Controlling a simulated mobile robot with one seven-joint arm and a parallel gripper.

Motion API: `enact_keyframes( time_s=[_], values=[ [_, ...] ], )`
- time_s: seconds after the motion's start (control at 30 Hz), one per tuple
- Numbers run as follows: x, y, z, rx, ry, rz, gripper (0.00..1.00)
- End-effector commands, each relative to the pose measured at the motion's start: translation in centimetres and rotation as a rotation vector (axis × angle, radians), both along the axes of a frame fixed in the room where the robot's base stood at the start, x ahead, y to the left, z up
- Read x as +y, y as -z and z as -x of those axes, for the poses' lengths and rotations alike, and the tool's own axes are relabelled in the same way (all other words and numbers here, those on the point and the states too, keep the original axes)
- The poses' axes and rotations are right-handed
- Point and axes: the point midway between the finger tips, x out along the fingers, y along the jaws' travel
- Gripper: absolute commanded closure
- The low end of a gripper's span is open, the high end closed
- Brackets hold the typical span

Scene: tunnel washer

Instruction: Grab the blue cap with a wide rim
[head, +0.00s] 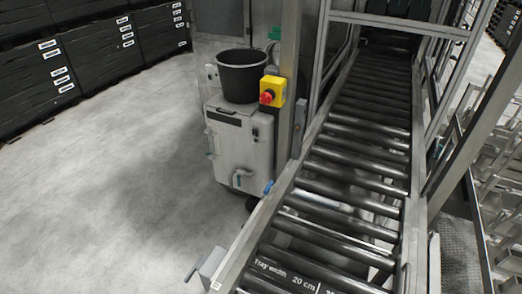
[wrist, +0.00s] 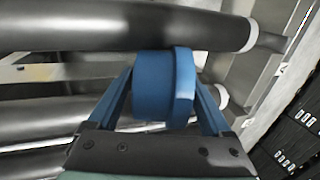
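The blue cap (wrist: 155,85) shows in the wrist view, a short round body with a wider flat rim (wrist: 183,87) on its right side. It lies on its side relative to the picture, between the two blue fingers of my gripper (wrist: 163,80). The left fingertip meets the end of the body and the right fingertip meets the rim, so my gripper looks shut on it. The cap is in front of dark rollers; whether it touches them cannot be told. My gripper does not show in the head view.
A roller conveyor (head: 355,160) with metal side rails runs through the head view. A white cabinet (head: 240,150) beside it carries a black bucket (head: 243,78); a yellow box with a red button (head: 270,92) is close by. Stacked black crates (head: 100,60) stand left. The grey floor between is clear.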

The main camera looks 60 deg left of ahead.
Motion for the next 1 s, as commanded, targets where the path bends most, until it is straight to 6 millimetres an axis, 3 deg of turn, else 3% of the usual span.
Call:
enact_keyframes(
  time_s=[0.07,0.43,0.77,1.0],
  values=[
    [0.0,0.0,0.0,0.000,0.000,0.000,0.33],
    [0.0,0.0,0.0,-0.001,0.000,-0.001,1.00],
    [0.0,-0.2,-0.1,-0.002,0.001,-0.001,1.00],
    [0.1,-1.6,-0.1,-0.004,0.002,-0.003,1.00]
  ],
)
